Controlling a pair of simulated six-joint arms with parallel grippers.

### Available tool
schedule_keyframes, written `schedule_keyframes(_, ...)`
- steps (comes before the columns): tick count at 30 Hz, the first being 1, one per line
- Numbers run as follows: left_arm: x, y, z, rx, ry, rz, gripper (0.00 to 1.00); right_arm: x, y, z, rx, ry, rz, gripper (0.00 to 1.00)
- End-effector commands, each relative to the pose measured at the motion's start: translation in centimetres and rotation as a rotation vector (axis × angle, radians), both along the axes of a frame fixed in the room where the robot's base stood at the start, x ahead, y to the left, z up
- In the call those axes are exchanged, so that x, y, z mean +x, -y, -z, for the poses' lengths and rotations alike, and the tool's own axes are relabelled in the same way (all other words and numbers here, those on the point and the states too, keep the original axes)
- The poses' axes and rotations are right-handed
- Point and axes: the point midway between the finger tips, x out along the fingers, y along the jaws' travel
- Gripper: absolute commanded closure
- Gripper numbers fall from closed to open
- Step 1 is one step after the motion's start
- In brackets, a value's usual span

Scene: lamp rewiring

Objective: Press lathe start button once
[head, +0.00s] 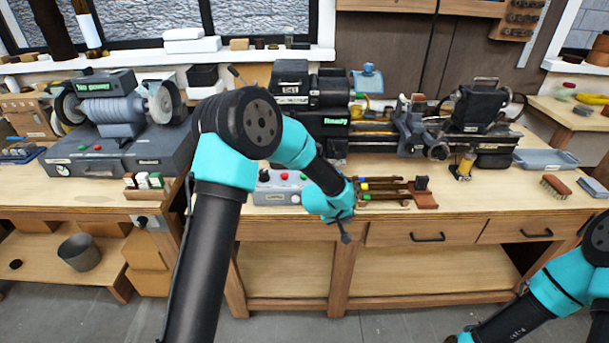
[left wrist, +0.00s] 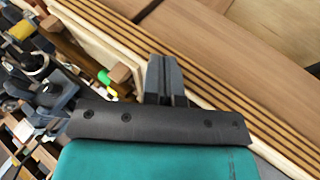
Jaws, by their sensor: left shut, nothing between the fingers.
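The lathe (head: 375,128) stands on the wooden bench in the head view, right of centre. A low grey control box (head: 277,198) with small red and green buttons sits on the bench in front of it. My left forearm passes close by the box, partly covering its surroundings. My left gripper (head: 346,238) hangs at the bench's front edge, right of and nearer than the box, not touching the buttons. In the left wrist view its fingers (left wrist: 165,80) are together and empty, over the bench edge; the control box is not clearly seen there. Only my right arm's links show.
Turning tools (head: 385,190) lie on the bench just right of my left gripper. A bench grinder (head: 115,115) stands at the left. A brush (head: 555,186) and a grey tray (head: 545,159) lie at the right. Bench top between tools and brush is clear.

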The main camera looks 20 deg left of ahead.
Motion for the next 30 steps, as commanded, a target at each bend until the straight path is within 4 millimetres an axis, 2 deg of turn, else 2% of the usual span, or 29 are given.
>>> schedule_keyframes(1, 1.1, 0.2, -1.7, -0.012, 0.021, -0.006, 1.0, 0.0, 0.0, 0.0, 0.0, 0.0, 0.0, 1.0)
schedule_keyframes(3, 2.4, 0.1, -3.6, -0.025, 0.041, -0.012, 1.0, 0.0, 0.0, 0.0, 0.0, 0.0, 0.0, 1.0)
schedule_keyframes(7, 4.5, -1.5, -7.2, -0.036, 0.076, -0.018, 1.0, 0.0, 0.0, 0.0, 0.0, 0.0, 0.0, 1.0)
schedule_keyframes(11, 5.9, -4.2, -10.3, -0.029, 0.104, -0.015, 1.0, 0.0, 0.0, 0.0, 0.0, 0.0, 0.0, 1.0)
schedule_keyframes(18, 7.4, -10.7, -15.6, 0.007, 0.151, -0.005, 1.0, 0.0, 0.0, 0.0, 0.0, 0.0, 0.0, 1.0)
schedule_keyframes(24, 7.7, -15.4, -19.1, 0.042, 0.177, 0.005, 1.0, 0.0, 0.0, 0.0, 0.0, 0.0, 0.0, 1.0)
schedule_keyframes(30, 7.6, -17.2, -20.5, 0.057, 0.185, 0.01, 1.0, 0.0, 0.0, 0.0, 0.0, 0.0, 0.0, 1.0)
